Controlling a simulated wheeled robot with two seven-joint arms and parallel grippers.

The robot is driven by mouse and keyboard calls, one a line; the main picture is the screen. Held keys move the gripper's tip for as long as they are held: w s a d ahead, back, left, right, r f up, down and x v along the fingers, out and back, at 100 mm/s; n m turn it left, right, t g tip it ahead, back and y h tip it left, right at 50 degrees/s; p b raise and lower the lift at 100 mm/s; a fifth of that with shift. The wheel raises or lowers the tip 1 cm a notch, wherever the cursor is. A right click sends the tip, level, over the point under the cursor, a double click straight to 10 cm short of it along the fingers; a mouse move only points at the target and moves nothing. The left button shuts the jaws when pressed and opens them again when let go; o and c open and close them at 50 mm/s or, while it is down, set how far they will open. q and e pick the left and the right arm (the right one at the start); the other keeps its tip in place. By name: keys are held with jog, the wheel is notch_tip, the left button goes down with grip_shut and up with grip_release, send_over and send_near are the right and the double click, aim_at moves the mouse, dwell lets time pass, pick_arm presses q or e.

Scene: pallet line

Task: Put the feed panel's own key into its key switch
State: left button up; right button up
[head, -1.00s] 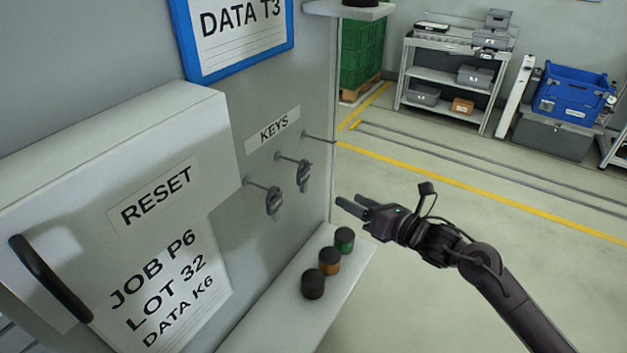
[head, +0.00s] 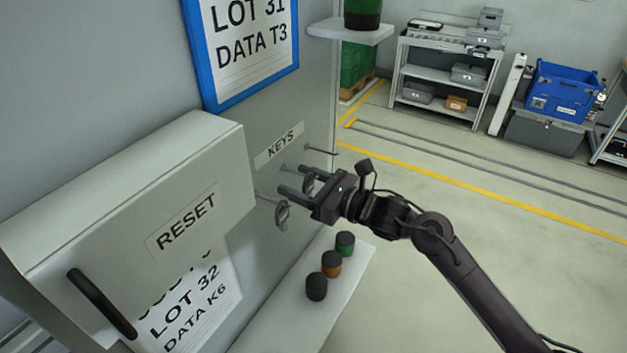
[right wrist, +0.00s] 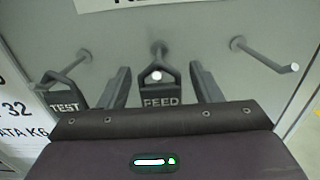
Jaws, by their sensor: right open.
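The feed key, a grey tag marked FEED (right wrist: 161,97), hangs on the middle peg under the KEYS label. In the head view this key (head: 308,184) is partly hidden by my right gripper (head: 281,179). My right gripper is open. In the right wrist view its fingers (right wrist: 160,85) stand either side of the FEED key, apart from it. A second key, marked TEST (right wrist: 65,103), hangs on the left peg; it also shows in the head view (head: 282,214). No key switch can be made out. My left gripper is not in view.
The right peg (right wrist: 265,55) is empty. A RESET box (head: 130,230) with a black handle juts out at left. A small shelf (head: 350,32) is above. Open floor lies at right.

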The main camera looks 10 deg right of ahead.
aim_at(311, 183)
jog(key=c, duration=1)
jog(key=shift+w+r, duration=0.1)
jog(key=shift+r, duration=0.15)
jog(key=shift+r, duration=0.25)
jog(key=shift+b+v, duration=1.45)
jog(key=shift+v, duration=1.75)
jog(key=shift+s+d, duration=0.25)
jog(key=shift+s, duration=0.05)
